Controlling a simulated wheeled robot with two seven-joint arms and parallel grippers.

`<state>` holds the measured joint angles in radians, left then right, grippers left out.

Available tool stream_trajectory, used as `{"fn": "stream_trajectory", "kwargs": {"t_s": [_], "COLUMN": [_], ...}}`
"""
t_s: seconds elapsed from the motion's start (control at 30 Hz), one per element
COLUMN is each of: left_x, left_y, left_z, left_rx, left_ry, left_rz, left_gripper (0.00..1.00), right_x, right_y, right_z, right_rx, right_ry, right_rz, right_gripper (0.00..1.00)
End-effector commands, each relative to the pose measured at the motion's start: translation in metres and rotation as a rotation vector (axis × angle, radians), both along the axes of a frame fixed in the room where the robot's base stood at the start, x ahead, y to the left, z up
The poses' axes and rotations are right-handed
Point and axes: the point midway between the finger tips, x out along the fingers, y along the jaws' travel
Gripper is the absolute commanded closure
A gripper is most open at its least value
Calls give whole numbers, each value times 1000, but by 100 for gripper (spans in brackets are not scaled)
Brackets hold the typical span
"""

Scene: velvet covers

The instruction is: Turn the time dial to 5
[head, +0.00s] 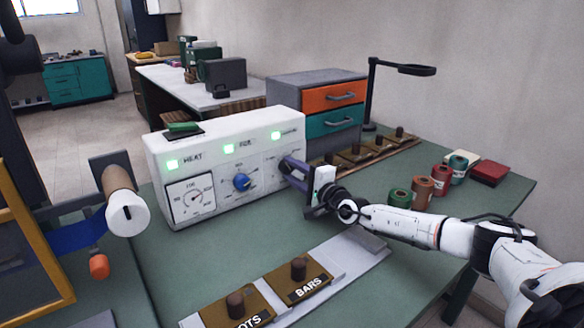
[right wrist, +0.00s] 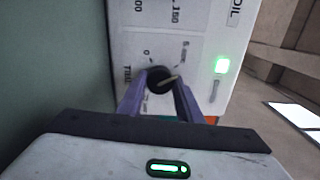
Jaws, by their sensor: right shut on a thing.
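The time dial (right wrist: 161,79) is a dark round knob with a pale pointer line, on the white control box (head: 232,198). In the right wrist view the word TIME and small scale marks show beside it. My right gripper (right wrist: 158,88) has its purple fingers on either side of the dial, shut on it. In the head view my right gripper (head: 290,170) reaches the right end of the box's front and hides the dial. I cannot read the pointer's exact number. My left gripper does not show.
A blue dial (head: 241,182) and a round gauge (head: 194,198) sit left of my gripper on the box. Colored spools (head: 421,192) stand behind my right arm. A plate marked BARS (head: 308,284) lies in front. Green table is clear between.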

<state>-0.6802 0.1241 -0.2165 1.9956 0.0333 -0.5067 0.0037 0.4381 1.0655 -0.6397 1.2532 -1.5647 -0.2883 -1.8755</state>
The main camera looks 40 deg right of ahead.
Motion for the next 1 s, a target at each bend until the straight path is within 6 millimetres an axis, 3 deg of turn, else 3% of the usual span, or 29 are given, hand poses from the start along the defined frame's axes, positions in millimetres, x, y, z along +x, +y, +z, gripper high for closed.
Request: {"fn": "stream_trajectory", "kwargs": {"t_s": [0.4, 0.93, 0.97, 1.0], "left_x": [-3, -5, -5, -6], "left_y": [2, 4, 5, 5], "left_z": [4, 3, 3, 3], "left_rx": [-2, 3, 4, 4], "left_ry": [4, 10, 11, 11], "left_rz": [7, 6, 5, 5], "left_gripper": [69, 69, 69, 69], "right_x": [0, 0, 0, 0], "right_y": [1, 1, 1, 1], "right_z": [0, -1, -1, -1], "right_rx": [-174, -194, -194, -194], "right_ry": [20, 23, 23, 23], "right_rz": [1, 1, 1, 1], "right_gripper": [90, 90, 64, 58]}}
